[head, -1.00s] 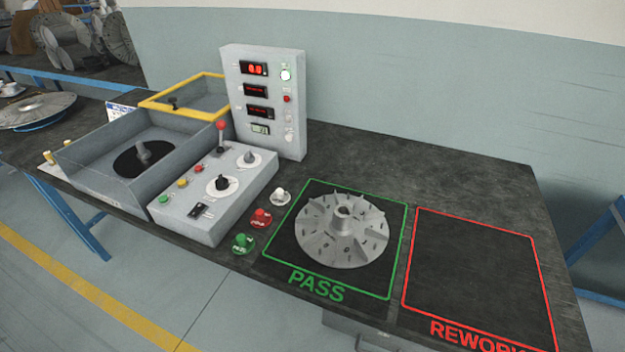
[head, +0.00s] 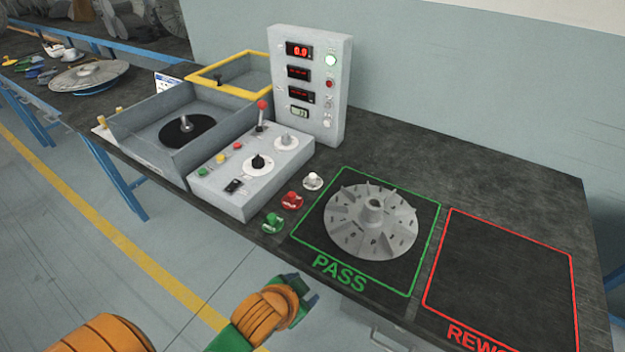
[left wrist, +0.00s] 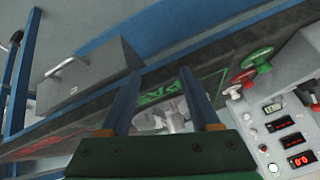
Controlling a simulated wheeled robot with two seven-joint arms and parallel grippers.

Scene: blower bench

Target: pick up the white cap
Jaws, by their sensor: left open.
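The white cap (head: 313,181) stands on the dark bench top, between the grey control box and the green-outlined PASS square. In the left wrist view the white cap (left wrist: 234,92) shows to the right of the fingers, beside the red and green caps. My left gripper (head: 306,292) is in front of the bench's front edge, nearer to me than the caps and apart from the white cap. Its two fingers (left wrist: 160,95) are spread with nothing held between them. My right gripper is not in view.
A red cap (head: 292,201) and a green cap (head: 272,223) stand in a row in front of the white one. A finned impeller (head: 371,222) lies on the PASS square. The control box (head: 251,174) and upright display panel (head: 313,84) stand left and behind. The REWORK square (head: 500,270) is empty.

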